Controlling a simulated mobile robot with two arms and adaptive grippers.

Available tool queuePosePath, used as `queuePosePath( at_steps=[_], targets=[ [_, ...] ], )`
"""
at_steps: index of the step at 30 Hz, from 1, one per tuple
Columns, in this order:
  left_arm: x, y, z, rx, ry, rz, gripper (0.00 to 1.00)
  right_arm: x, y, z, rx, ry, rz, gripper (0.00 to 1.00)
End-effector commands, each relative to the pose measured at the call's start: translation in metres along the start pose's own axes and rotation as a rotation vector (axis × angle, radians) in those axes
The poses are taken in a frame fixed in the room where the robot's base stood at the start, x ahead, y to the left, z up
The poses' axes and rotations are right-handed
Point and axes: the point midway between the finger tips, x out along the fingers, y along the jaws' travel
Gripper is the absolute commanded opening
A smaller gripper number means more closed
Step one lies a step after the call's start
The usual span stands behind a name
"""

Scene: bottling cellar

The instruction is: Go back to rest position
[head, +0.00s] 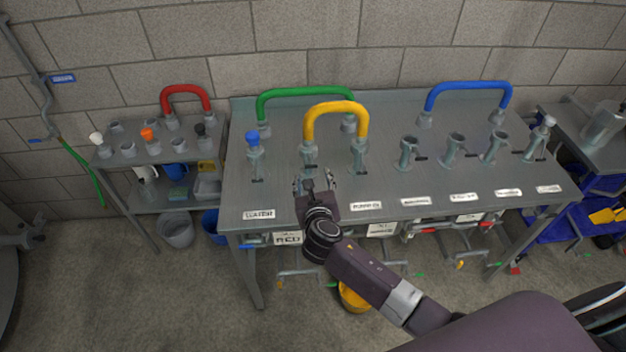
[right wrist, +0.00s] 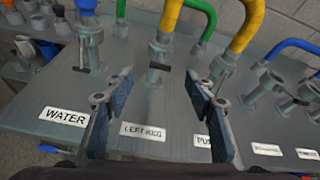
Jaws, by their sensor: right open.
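My right gripper (head: 312,184) is over the front left part of the grey metal bench (head: 400,193). In the right wrist view its two fingers (right wrist: 158,112) stand apart with nothing between them, with the LEFT KEG label (right wrist: 143,132) behind the gap. A short pipe stub with a valve lever (right wrist: 160,55) stands beyond the fingertips. The yellow curved hose (head: 336,107) joins two stubs behind the gripper. The green hose (head: 305,93) and the blue hose (head: 468,87) arch farther back. My left gripper is not in view.
A side table (head: 160,150) with a red hose (head: 186,91) stands at left. A grey bucket (head: 176,230) and a yellow bucket (head: 354,298) are on the floor. Blue crates (head: 575,228) stand at right. Several open stubs line the bench's right half. The floor in front left is clear.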

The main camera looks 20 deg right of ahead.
Motion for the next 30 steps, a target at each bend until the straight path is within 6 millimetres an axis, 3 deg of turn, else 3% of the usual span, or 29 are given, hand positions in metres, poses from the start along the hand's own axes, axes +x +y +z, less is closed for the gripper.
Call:
queuePosePath(
  at_steps=[21,26,30],
  targets=[
    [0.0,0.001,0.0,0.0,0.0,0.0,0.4,-0.009,-0.001,-0.003,0.037,0.011,-0.003,0.5],
    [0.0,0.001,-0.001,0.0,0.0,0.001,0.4,-0.033,-0.012,-0.03,0.357,0.104,-0.036,0.5],
    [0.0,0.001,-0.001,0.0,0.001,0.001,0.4,-0.074,-0.026,-0.069,0.854,0.244,-0.128,0.5]
  ],
)
